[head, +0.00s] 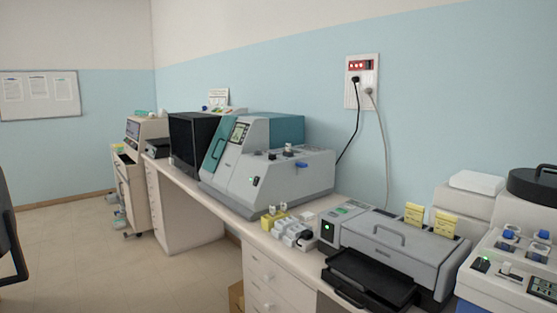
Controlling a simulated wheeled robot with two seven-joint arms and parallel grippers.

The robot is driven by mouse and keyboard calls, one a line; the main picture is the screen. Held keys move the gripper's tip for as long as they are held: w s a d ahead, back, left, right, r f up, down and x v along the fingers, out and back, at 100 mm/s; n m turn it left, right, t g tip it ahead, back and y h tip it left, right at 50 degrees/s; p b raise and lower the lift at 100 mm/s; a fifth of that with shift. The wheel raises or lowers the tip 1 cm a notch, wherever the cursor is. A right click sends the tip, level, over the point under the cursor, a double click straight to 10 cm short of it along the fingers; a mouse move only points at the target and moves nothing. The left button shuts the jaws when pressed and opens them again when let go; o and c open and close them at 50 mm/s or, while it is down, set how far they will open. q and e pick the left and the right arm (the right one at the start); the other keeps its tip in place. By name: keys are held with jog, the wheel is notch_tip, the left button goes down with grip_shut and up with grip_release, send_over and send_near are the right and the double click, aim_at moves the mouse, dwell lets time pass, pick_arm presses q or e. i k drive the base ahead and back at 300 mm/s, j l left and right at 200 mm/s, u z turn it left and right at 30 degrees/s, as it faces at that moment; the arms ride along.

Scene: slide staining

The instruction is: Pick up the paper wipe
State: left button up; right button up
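I cannot make out a paper wipe for certain in the head view. Small white items (291,231) lie on the counter beside small yellow boxes (268,219), too small to tell what they are. A flat white object (477,182) rests at the right, on a pale machine; I cannot tell whether it is paper. Neither of my grippers is in view.
A long white counter (225,202) runs along the blue wall. It carries a large grey and teal machine (275,172), a grey printer-like device with a black tray (368,283), and a machine with blue-capped parts (512,260). Open floor (110,262) lies left.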

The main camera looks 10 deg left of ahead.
aim_at(308, 216)
jog(key=j+z, duration=0.15)
jog(key=z, duration=0.7)
jog(key=i+j+z, duration=0.1)
jog(key=j+z, duration=0.3)
jog(key=j, duration=0.2)
jog(key=j+z, duration=0.35)
jog(key=j, duration=0.3)
jog(key=k+j+z, duration=0.1)
jog(key=j+z, duration=0.3)
jog(key=j, duration=0.2)
